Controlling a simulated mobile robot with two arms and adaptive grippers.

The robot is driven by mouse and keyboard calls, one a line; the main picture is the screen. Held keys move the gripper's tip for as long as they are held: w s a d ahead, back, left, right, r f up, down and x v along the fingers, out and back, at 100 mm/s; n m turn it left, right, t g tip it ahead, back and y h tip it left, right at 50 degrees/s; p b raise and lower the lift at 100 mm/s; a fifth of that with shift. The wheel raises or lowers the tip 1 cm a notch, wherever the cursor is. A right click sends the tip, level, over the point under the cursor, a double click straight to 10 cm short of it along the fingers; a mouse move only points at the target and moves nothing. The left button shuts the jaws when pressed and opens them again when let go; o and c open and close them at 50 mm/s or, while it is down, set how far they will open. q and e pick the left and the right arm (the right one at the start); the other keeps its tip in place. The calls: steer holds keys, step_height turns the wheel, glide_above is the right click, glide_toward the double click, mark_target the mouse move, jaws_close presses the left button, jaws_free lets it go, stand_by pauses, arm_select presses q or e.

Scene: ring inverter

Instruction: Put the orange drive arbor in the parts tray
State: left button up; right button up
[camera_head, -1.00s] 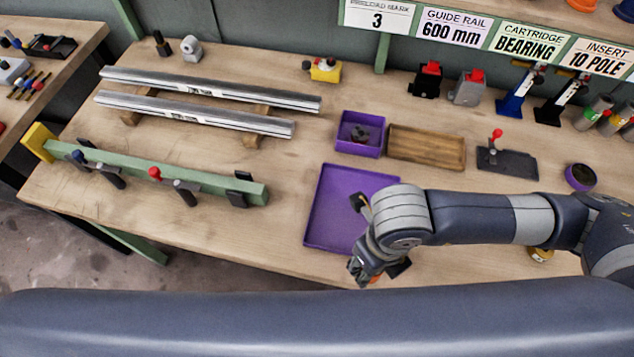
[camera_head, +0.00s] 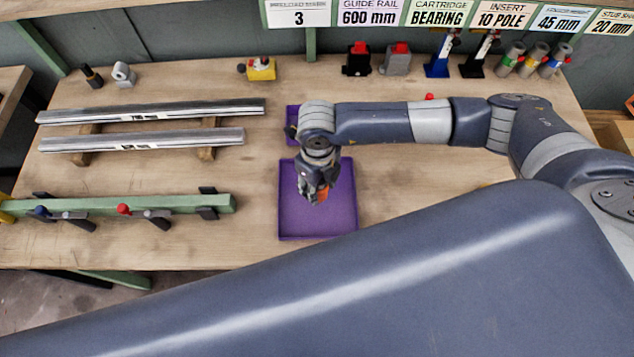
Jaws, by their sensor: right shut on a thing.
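The purple parts tray (camera_head: 318,236) lies flat on the wooden bench, near its front edge. My right gripper (camera_head: 316,198) is over the tray, pointing down, shut on the orange drive arbor (camera_head: 322,196). Only a small orange part of the arbor shows between the fingers. I cannot tell whether it touches the tray floor. My left gripper is not in view.
A smaller purple bin (camera_head: 291,113) is mostly hidden behind my right arm. Two metal rails (camera_head: 150,112) rest on wooden blocks at the left. A green beam with clamps (camera_head: 180,205) lies in front of them. Bare bench lies right of the tray.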

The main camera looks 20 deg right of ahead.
steer(key=shift+w+f, duration=0.1)
steer(key=shift+w, duration=0.3)
step_height(320, 180, down, 3)
steer(key=shift+r+p, duration=0.1)
steer(key=shift+p, duration=0.85)
steer(key=shift+f, duration=0.25)
steer(key=shift+f, duration=0.2)
steer(key=o, duration=1.4)
steer(key=shift+c, duration=0.2)
